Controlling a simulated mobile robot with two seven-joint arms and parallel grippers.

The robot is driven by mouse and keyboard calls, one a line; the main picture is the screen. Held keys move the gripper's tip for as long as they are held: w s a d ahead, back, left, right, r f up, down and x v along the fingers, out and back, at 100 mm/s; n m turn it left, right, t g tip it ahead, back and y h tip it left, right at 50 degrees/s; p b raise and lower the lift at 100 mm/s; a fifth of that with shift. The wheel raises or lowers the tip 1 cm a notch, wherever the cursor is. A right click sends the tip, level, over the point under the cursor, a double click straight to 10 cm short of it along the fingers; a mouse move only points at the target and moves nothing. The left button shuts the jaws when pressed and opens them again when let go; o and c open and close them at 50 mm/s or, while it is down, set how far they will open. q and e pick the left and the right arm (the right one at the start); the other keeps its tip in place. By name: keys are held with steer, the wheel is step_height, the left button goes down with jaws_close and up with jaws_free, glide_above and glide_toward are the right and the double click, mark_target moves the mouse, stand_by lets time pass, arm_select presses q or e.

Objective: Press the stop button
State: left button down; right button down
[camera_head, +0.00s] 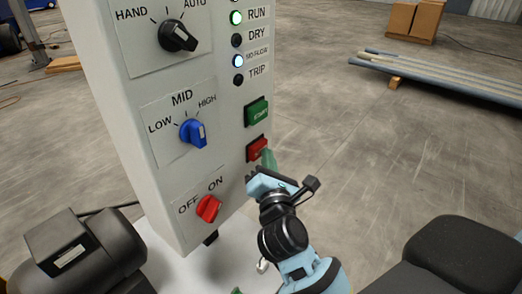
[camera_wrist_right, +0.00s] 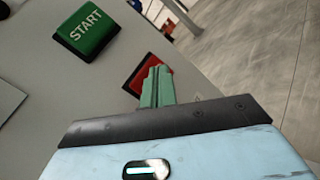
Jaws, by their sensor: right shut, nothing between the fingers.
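The red stop button (camera_head: 257,147) sits on the light grey control panel (camera_head: 150,175), just below the green START button (camera_head: 257,112). My right gripper (camera_head: 267,157) is shut and empty, with its green fingertips right at the stop button's lower right. In the right wrist view the shut fingers (camera_wrist_right: 157,85) overlap the red button (camera_wrist_right: 141,75) and hide part of it. I cannot tell whether the tips touch it. The green START button (camera_wrist_right: 87,30) is up and left of the fingers there. My left gripper is not in view.
The panel also carries a black HAND/AUTO knob (camera_head: 177,36), a blue LOW/MID/HIGH knob (camera_head: 193,133) and a red OFF/ON knob (camera_head: 208,208). The RUN lamp (camera_head: 236,17) glows green. A dark motor (camera_head: 80,250) stands lower left.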

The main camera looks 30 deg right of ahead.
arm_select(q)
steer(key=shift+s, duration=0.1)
arm_select(e)
steer(key=shift+w+a, duration=0.2)
steer(key=shift+w, duration=0.15)
stand_by(0.4)
stand_by(0.3)
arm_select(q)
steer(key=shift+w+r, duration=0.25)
arm_select(e)
steer(key=shift+s+d, duration=0.2)
steer(key=shift+s, duration=0.3)
steer(key=shift+s+d, duration=0.2)
steer(key=shift+s, duration=0.25)
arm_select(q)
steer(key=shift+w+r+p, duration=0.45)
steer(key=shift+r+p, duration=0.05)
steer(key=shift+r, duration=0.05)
arm_select(e)
steer(key=s, duration=0.1)
steer(key=s+d, duration=0.1)
steer(key=s, duration=0.1)
steer(key=s+d, duration=0.1)
steer(key=shift+s, duration=0.3)
